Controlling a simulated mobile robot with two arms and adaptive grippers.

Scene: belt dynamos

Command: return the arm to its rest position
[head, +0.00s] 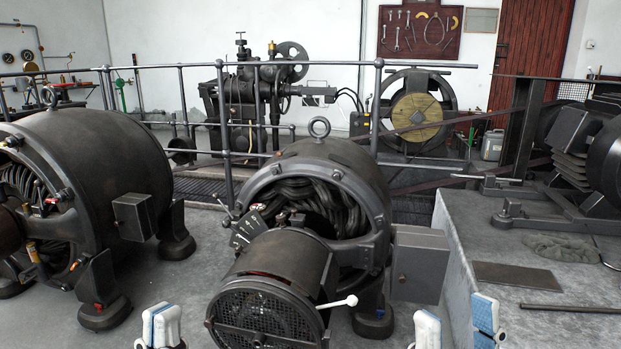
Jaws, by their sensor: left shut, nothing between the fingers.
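My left gripper (161,324) shows at the bottom edge, left of the middle dynamo. Its two white and blue fingers are together, with nothing between them. My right gripper (456,324) shows at the bottom edge, right of that dynamo. Its two white and blue fingers stand apart, and I see nothing held between them. Both arms are below the frame, so their pose is hidden.
The middle dynamo (350,165), with a white-tipped lever (338,302), stands between my grippers. Another dynamo (110,150) stands at left. A grey plinth (560,285) with a flat plate (530,275) is at right. Railings (230,135) run behind. Bare floor shows between the dynamos.

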